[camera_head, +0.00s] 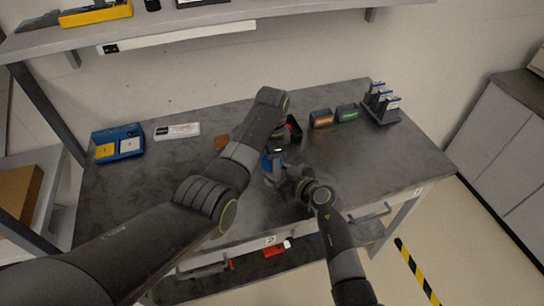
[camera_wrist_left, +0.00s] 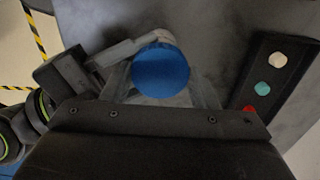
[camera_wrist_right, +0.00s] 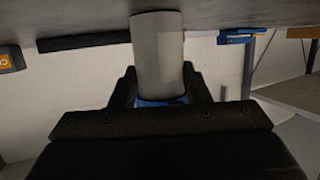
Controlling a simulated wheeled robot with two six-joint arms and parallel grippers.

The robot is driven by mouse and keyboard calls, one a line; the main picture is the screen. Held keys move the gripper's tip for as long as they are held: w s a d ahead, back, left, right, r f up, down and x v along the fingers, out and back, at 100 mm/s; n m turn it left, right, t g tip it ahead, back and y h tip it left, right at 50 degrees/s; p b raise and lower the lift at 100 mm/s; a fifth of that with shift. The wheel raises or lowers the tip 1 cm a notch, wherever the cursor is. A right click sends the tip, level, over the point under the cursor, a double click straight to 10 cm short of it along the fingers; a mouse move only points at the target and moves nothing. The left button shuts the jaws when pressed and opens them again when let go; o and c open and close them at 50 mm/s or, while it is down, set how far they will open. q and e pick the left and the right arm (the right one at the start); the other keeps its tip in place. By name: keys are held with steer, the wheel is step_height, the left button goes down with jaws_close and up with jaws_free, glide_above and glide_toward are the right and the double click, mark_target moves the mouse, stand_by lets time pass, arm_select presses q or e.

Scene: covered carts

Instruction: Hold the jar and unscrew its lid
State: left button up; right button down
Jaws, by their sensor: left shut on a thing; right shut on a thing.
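The jar is a pale grey cylinder (camera_wrist_right: 158,50) in the right wrist view, where the picture is upside down. Its round blue lid (camera_wrist_left: 160,72) faces the camera in the left wrist view and shows partly in the head view (camera_head: 266,163). My left gripper (camera_wrist_left: 163,92) is above the jar, shut with its fingers on either side of the lid. My right gripper (camera_wrist_right: 160,85) comes in from the side and is shut on the jar body. The lid sits on the jar. Whether the jar touches the table is unclear.
A dark strip with white, cyan and red round pieces (camera_wrist_left: 250,85) lies beside the jar. Orange-labelled (camera_head: 321,118) and green-labelled (camera_head: 347,112) bins and a rack (camera_head: 382,110) stand right. A blue tray (camera_head: 118,143) stands left.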

arm_select(q)
steer(key=n, duration=0.4)
steer(key=shift+n, duration=0.4)
steer(key=n, duration=1)
steer(key=shift+r+n, duration=0.1)
steer(key=shift+n, duration=0.2)
steer(key=n, duration=0.7)
steer(key=shift+w+n, duration=0.1)
steer(key=shift+n, duration=0.2)
steer(key=n, duration=0.7)
steer(key=shift+r, duration=0.3)
